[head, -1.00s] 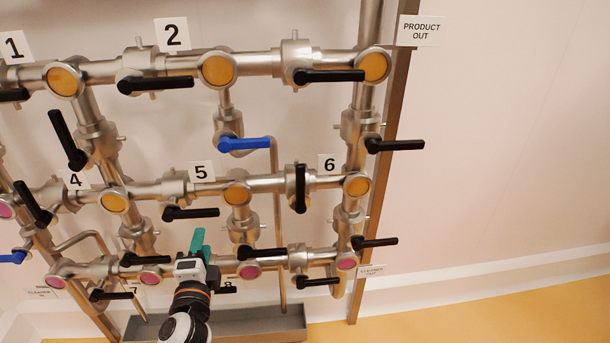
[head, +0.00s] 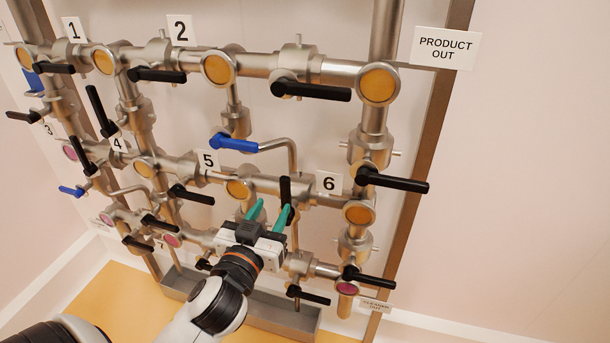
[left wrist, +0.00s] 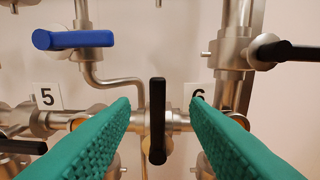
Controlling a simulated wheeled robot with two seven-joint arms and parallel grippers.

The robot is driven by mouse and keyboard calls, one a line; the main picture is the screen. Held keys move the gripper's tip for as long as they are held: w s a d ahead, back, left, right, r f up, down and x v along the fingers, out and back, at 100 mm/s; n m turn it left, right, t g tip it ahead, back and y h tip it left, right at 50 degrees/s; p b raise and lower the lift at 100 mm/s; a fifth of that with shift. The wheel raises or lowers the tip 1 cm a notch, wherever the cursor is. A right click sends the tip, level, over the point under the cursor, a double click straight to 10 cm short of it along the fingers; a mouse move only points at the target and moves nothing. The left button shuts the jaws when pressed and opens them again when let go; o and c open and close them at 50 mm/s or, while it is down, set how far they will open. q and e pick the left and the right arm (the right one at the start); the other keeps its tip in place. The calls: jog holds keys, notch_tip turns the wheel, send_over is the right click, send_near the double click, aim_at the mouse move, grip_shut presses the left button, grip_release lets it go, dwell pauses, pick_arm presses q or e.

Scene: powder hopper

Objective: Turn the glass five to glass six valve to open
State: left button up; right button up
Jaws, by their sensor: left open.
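The valve between glass five (head: 238,189) and glass six (head: 358,213) has a black handle (head: 285,190) that stands upright, across the horizontal pipe. In the left wrist view the handle (left wrist: 157,120) stands vertical between my two green fingers and apart from both. My left gripper (head: 270,215) is open and empty in front of this valve, with its fingertips at either side of the handle's lower part. The label 6 (left wrist: 198,93) shows to the right and the label 5 (left wrist: 46,96) to the left. My right gripper is not in view.
A blue handle (head: 233,143) sits above and left of the valve; it also shows in the left wrist view (left wrist: 73,39). Black handles stick out at the right (head: 392,180) and below (head: 308,295). A metal trough (head: 262,312) runs under the pipes.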

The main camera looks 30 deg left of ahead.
aim_at(284, 186)
pick_arm(q)
jog(key=x, duration=0.3)
jog(key=p+x, duration=0.1)
jog(key=x, duration=0.1)
jog(key=shift+s+a+r, duration=0.1)
jog(key=shift+a+r, duration=0.1)
jog(key=shift+a, duration=0.15)
jog(key=p+x, duration=0.1)
jog(key=x, duration=0.4)
jog(key=shift+w+d+f, duration=0.1)
jog(key=shift+w+f, duration=0.05)
jog(key=shift+w, duration=0.05)
jog(key=shift+w+f, duration=0.1)
jog(key=shift+w, duration=0.35)
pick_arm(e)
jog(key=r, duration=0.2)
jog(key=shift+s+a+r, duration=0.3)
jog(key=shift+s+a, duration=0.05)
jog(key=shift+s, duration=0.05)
pick_arm(q)
jog(key=c, duration=0.9)
grip_shut()
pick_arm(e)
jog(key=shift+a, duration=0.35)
